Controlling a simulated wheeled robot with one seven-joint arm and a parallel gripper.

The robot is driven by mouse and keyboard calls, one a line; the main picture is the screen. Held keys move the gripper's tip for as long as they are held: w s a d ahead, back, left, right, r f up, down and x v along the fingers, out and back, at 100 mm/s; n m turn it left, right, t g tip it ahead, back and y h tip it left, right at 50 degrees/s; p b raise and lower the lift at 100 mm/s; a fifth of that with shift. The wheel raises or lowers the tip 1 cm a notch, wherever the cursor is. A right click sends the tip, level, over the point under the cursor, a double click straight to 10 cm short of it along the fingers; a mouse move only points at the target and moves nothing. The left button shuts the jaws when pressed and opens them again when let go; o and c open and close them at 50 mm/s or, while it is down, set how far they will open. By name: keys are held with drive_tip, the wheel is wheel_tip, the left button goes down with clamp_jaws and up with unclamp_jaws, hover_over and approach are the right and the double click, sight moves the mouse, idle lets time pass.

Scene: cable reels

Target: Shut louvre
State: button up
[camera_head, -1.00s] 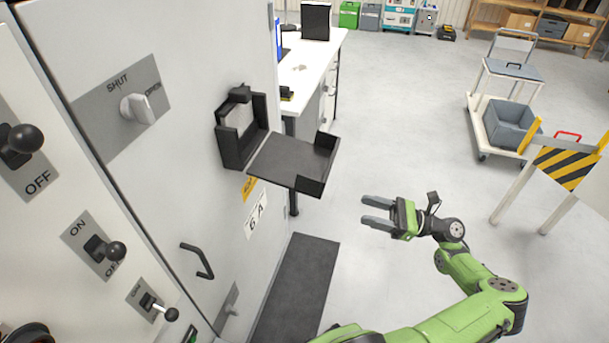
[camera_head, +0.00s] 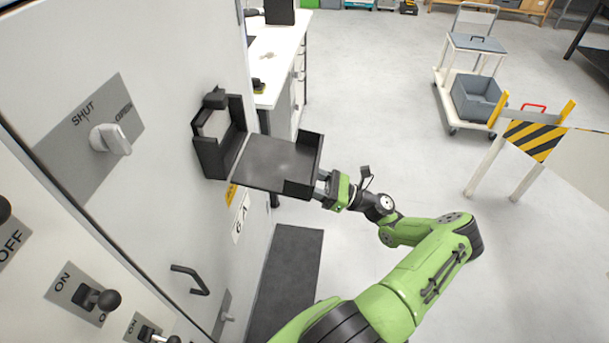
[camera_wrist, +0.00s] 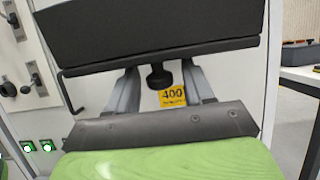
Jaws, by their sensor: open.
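A grey plate (camera_head: 80,165) on the cabinet is marked SHUT and OPEN. Its pale rotary knob (camera_head: 110,140) has a short handle pointing right and a little down. Right of it, a black tray (camera_head: 268,163) with raised end walls sticks out from a black housing (camera_head: 211,150) on the cabinet. My gripper (camera_head: 320,182) is at the tray's outer right end, away from the knob, open and with nothing in it. In the wrist view the spread grey fingers reach up to a black panel (camera_wrist: 150,30); whether they touch it is unclear. A black round stub (camera_wrist: 158,77) shows between them.
Black-knobbed levers (camera_head: 97,297) and a black door handle (camera_head: 190,278) stand out from the cabinet. A white bench (camera_head: 275,65) is behind the tray. A striped barrier (camera_head: 535,138) and a trolley (camera_head: 445,110) stand right. Floor between is clear.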

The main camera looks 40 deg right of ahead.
drive_tip(key=shift+w+a+r, duration=0.15)
drive_tip(key=shift+w+a, duration=0.1)
drive_tip(key=shift+c, duration=0.2)
clamp_jaws()
drive_tip(key=shift+r, duration=0.1)
